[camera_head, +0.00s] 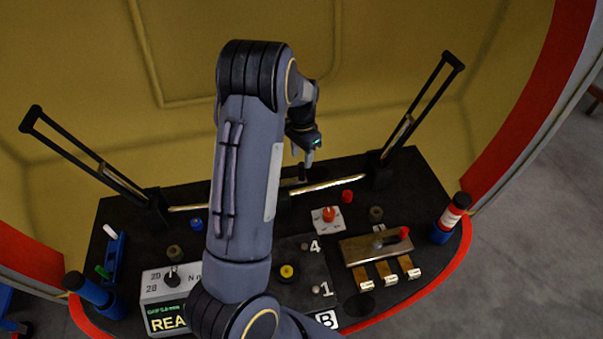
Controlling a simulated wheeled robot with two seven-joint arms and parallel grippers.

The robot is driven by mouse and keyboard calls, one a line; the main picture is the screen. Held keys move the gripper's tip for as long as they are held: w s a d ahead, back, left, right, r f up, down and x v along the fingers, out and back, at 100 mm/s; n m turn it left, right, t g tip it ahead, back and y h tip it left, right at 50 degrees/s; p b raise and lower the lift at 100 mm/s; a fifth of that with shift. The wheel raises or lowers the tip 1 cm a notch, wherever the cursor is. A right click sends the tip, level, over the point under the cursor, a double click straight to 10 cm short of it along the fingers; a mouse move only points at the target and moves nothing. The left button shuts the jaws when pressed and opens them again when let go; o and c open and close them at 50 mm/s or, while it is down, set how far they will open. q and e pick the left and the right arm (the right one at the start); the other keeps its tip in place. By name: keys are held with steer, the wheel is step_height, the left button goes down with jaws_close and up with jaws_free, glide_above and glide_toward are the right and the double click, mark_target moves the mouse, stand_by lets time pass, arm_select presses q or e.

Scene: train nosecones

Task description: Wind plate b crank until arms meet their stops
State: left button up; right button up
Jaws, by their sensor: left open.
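The black plate marked B (327,319) sits at the front middle of the dark console, partly hidden by my left arm. A yellow knob (287,272) sits on a panel with numbers 4 and 1. Two black frame-like arms, a left one (85,160) and a right one (425,105), slant up and outward from the console's back. A shiny shaft (325,185) runs between their bases, its middle partly hidden. My left gripper (303,162) is open, pointing down just above a small dark upright piece (302,174) near the shaft; I cannot tell if they touch. My right gripper is out of view.
The console (345,270) also carries a red knob on a white plate (328,216), a brass plate with a red-tipped lever (375,250), a grey display box (165,300), and blue cylinders at both sides. A yellow curved wall (400,40) rises behind.

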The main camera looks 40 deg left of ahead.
mark_target(302, 165)
arm_select(q)
step_height(302, 165, down, 7)
steer(key=shift+f+p, duration=0.2)
steer(key=shift+p, duration=0.1)
jaws_close()
stand_by(0.3)
